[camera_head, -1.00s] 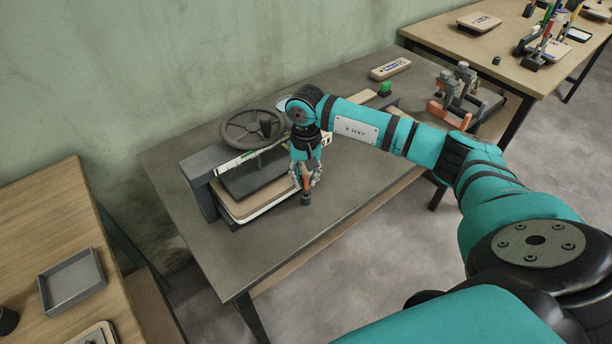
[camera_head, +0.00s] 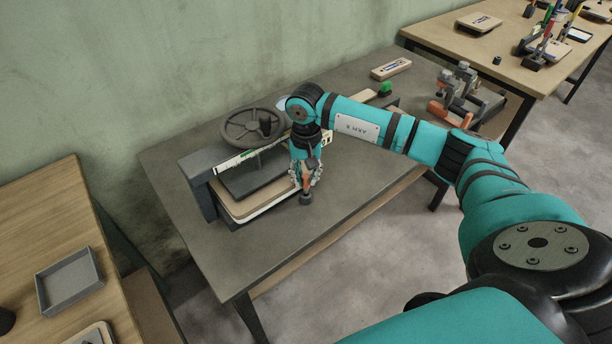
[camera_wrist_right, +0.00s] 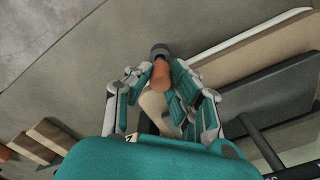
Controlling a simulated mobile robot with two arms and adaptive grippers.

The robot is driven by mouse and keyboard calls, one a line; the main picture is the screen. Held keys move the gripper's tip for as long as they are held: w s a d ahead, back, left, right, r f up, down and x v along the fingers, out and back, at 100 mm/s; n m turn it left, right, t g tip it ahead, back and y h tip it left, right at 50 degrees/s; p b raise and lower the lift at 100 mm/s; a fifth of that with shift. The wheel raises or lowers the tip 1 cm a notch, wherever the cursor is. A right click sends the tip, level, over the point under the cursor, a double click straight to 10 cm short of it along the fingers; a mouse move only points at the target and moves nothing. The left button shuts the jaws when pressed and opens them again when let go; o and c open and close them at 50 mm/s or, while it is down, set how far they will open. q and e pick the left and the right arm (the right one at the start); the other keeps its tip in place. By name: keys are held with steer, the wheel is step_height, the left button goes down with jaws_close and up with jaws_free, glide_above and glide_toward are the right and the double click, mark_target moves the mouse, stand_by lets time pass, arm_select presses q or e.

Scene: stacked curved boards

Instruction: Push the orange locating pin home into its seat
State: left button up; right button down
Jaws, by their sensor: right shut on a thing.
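The orange pin (camera_head: 307,184) stands between the fingers of my right gripper (camera_head: 306,183), beside the front right corner of the press. In the wrist view my right gripper (camera_wrist_right: 160,88) is shut around the orange pin (camera_wrist_right: 161,75). A dark grey round piece (camera_head: 306,199) is at the pin's lower end, close to the table top; it also shows in the wrist view (camera_wrist_right: 160,51). I cannot tell whether this piece is the seat or part of the pin, nor how deep the pin sits. My left gripper is out of view.
The grey press with a handwheel (camera_head: 252,128) holds stacked curved boards (camera_head: 262,201) just left of the gripper. A clamp fixture (camera_head: 465,92), a green piece (camera_head: 385,88) and a board (camera_head: 390,68) are farther back.

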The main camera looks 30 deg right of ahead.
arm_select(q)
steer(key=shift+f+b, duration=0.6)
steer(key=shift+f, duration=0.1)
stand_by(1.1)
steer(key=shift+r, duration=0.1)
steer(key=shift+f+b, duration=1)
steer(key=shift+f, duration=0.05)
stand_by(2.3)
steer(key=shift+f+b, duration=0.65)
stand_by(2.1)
